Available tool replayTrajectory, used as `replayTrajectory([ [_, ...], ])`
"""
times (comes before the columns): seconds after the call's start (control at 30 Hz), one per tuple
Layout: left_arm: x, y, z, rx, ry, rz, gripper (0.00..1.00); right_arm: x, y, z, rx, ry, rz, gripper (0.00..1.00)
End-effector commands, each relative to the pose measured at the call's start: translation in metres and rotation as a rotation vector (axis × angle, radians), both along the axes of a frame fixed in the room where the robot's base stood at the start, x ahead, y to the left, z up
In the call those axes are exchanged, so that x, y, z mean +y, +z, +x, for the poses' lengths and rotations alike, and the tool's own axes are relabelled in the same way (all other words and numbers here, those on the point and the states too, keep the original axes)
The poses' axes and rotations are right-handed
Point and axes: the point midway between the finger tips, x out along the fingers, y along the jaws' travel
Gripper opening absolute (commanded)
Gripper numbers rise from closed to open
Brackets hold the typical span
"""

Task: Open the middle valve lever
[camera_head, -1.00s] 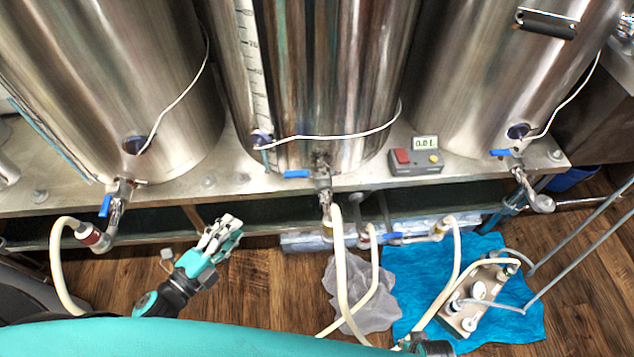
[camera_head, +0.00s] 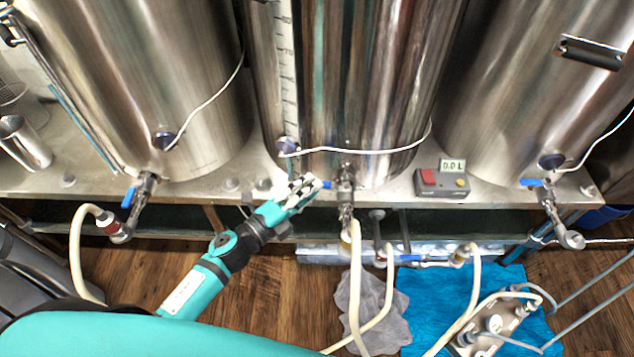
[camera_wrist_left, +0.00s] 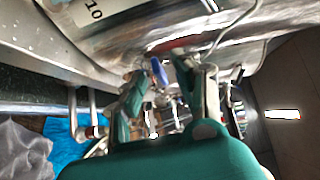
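The middle valve (camera_head: 346,190) sits at the foot of the middle steel tank, with a pale hose below it. Its blue lever (camera_head: 327,185) points left, mostly hidden by my left gripper (camera_head: 307,187), whose fingertips are right at it. In the left wrist view the blue lever (camera_wrist_left: 159,71) shows between the two spread fingers of my left gripper (camera_wrist_left: 158,82), which is open. I cannot tell whether a finger touches the lever. My right gripper is not in view.
The left valve (camera_head: 145,187) and right valve (camera_head: 545,195) also have blue levers. A small meter with red button (camera_head: 428,177) stands on the steel shelf (camera_head: 210,192). A white cable (camera_head: 365,137) crosses the middle tank. A pump (camera_head: 490,325) lies on a blue cloth (camera_head: 415,290).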

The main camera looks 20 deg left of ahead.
Motion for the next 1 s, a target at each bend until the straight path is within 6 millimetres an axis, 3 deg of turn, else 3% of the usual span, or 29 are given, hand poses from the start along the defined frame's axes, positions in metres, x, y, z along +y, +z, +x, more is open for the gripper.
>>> replayTrajectory([
  [0.2, -0.011, 0.000, 0.021, 0.000, 0.001, 0.001, 0.33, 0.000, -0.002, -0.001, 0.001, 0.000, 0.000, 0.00],
  [0.53, -0.013, -0.001, 0.024, 0.001, 0.001, 0.000, 0.33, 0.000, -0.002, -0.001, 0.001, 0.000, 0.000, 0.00],
  [0.8, -0.013, 0.000, 0.024, 0.001, 0.001, 0.000, 0.00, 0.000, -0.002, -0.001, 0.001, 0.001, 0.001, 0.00],
  [1.0, -0.013, 0.000, 0.024, 0.001, 0.001, 0.000, 0.00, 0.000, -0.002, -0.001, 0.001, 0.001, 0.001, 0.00],
])
